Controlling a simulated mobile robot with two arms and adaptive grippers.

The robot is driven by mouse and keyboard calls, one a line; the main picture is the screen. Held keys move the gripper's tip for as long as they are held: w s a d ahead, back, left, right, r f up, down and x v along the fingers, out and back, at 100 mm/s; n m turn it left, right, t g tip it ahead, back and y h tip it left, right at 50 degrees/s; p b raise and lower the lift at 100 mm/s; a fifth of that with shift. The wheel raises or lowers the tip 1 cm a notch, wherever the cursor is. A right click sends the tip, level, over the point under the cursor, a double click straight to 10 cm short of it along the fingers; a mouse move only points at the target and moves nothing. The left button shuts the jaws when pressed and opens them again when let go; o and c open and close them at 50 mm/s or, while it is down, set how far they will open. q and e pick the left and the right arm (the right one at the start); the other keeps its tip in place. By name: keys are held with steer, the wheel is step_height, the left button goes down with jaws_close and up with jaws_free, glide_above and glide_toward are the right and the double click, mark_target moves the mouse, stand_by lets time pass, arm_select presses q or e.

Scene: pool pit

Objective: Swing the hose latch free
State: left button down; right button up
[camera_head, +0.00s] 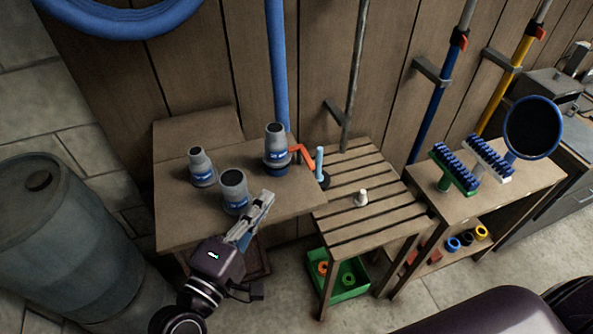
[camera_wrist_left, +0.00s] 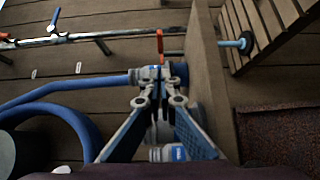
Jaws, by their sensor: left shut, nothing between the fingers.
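The hose latch (camera_head: 302,153) is a small orange-red lever on the right side of the grey and blue hose coupling (camera_head: 276,145), which stands on the left wooden table. The blue hose (camera_head: 278,60) drops into the coupling from above. In the left wrist view the orange-red latch (camera_wrist_left: 160,45) shows just beyond my fingertips, with the hose (camera_wrist_left: 100,88) to the left. My left gripper (camera_head: 268,195) is shut and empty over the table's front edge, short of the coupling and apart from the latch. My fingers (camera_wrist_left: 158,82) partly hide the coupling. My right gripper is not in view.
Two grey couplings (camera_head: 202,168) (camera_head: 234,190) stand near my left gripper. A light blue upright handle (camera_head: 319,162) stands right of the latch, by the slatted table (camera_head: 350,190). Brushes (camera_head: 454,170) stand on the right table.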

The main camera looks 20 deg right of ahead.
mark_target(306, 161)
arm_select(q)
steer(key=p+x, duration=0.1)
steer(key=x, duration=0.6)
steer(key=shift+d+r, duration=0.15)
steer(key=shift+d+p, duration=0.65)
steer(key=shift+d, duration=1.1)
